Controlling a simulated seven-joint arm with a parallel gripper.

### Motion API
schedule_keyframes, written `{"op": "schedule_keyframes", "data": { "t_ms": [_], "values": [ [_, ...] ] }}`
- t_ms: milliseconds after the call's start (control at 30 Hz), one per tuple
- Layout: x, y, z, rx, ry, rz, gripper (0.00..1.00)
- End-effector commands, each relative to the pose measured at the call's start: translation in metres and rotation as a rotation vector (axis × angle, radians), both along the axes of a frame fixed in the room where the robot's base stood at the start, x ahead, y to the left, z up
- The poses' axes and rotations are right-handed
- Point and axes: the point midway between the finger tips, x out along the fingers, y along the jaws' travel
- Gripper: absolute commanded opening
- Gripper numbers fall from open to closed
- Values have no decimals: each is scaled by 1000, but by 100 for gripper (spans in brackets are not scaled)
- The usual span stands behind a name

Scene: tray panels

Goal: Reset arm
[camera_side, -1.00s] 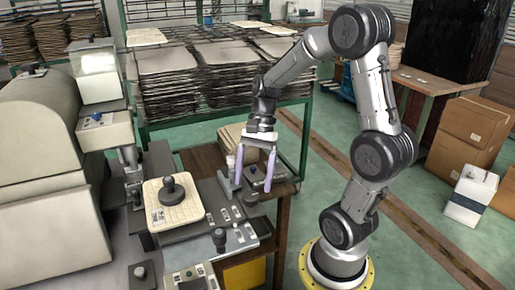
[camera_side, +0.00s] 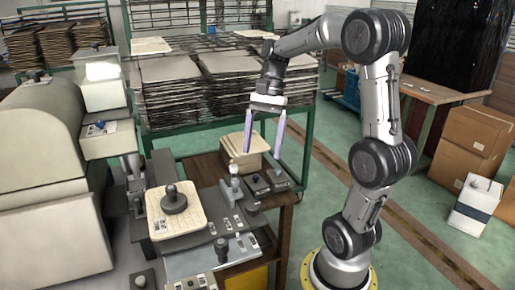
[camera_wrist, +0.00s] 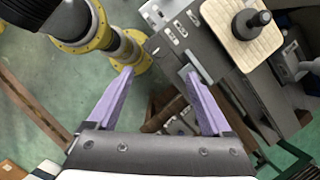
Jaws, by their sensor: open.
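My gripper (camera_side: 264,133) is open and empty, with two purple fingers pointing down above the back right of the workbench. In the wrist view my gripper (camera_wrist: 158,80) shows both fingers spread apart with nothing between them. A square beige tray panel (camera_side: 188,222) with a dark round knob lies flat on the machine, to the left of and below the gripper. The same panel also shows at the top right of the wrist view (camera_wrist: 229,50). A stack of beige panels (camera_side: 238,162) sits on the brown table just behind and below the left finger.
A control box with switches (camera_side: 270,183) stands on the table (camera_side: 284,203) under the gripper. A green rack (camera_side: 308,130) with stacked sheets (camera_side: 168,97) stands behind. Cardboard boxes (camera_side: 472,138) and a white container (camera_side: 474,205) are at the right. Green floor between is open.

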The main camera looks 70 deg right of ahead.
Motion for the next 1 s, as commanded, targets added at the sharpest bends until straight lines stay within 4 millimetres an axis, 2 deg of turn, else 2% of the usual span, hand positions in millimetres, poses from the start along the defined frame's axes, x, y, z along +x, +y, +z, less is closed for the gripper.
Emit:
{"op": "schedule_keyframes", "data": {
  "t_ms": [167, 267, 367, 467, 533, 633, 800, 1000],
  "values": [
    [1, 2, 0, 0, 0, 8, 84],
    [5, 15, 7, -16, -20, 54, 84],
    [2, 47, 23, -56, -66, 155, 84],
    [-16, 85, 33, -133, -144, 318, 84],
    [-32, 107, 33, -201, -225, 468, 84],
    [-56, 127, 28, -308, -357, 704, 84],
    [-81, 137, 9, -492, -569, 1088, 84],
    [-83, 128, -12, -647, -665, 1369, 84]
  ]
}}
